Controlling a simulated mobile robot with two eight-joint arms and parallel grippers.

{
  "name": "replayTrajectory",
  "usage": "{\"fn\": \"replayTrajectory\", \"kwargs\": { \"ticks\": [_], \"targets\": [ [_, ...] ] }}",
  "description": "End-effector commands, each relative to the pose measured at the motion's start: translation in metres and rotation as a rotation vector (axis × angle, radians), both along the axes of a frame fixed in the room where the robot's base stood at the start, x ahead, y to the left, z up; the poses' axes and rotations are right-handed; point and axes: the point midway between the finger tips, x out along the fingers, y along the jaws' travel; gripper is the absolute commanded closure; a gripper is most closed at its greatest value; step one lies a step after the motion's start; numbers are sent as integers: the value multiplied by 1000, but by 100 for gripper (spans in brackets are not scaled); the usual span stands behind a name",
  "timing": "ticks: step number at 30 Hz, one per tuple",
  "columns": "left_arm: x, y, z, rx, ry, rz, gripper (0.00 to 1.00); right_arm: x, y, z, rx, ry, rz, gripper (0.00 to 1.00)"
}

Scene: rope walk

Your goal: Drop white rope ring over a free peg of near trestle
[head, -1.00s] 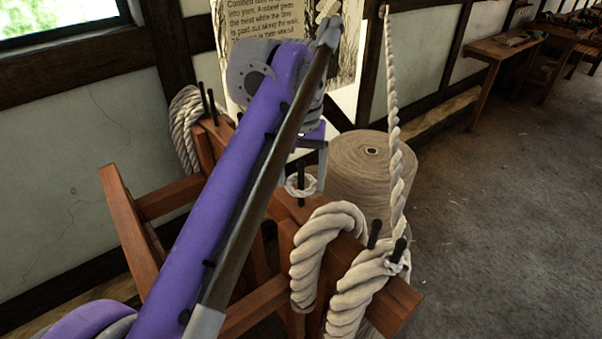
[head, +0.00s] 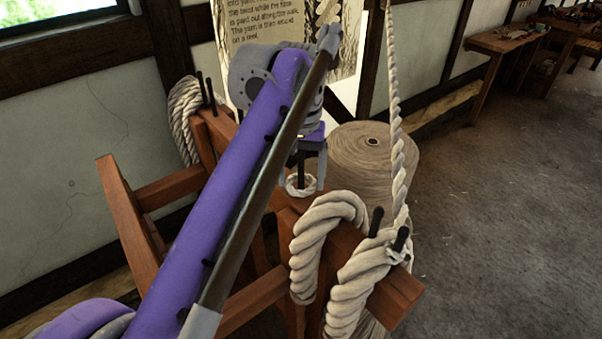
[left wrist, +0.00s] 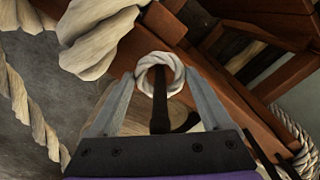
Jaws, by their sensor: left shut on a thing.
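The white rope ring (head: 300,189) is around a dark peg (head: 301,165) of the near trestle (head: 402,291), low down by the top beam. My left gripper (head: 303,184) reaches down over this peg and is shut on the ring. In the left wrist view, the ring (left wrist: 145,66) sits between the two fingertips (left wrist: 158,75), and the peg (left wrist: 160,108) passes through its hole towards the camera. Whether the ring touches the beam is hard to tell. My right gripper is not in view.
Thick white rope (head: 318,223) loops over the beam beside the ring. Two more dark pegs (head: 400,239) stand near the beam's end, with rope around them and a taut rope (head: 397,130) rising. A large rope coil (head: 375,165) stands behind. Floor is clear at right.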

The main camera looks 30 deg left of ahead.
Motion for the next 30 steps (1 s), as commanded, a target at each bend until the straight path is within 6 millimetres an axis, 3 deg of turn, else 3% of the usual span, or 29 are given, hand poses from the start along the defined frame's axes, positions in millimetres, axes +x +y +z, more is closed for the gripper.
{"fn": "replayTrajectory", "kwargs": {
  "ticks": [12, 13, 16, 25, 30],
  "targets": [
    [0, 0, -13, 0, 0, 0, 70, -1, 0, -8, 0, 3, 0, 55],
    [0, 0, -13, 0, 0, 0, 16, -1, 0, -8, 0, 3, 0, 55],
    [0, 0, -13, 0, 0, 0, 0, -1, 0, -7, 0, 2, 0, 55],
    [0, 0, -9, 0, 0, 0, 0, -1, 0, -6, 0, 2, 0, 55],
    [0, 0, 16, 0, 0, 0, 0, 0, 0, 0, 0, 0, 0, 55]
  ]
}}
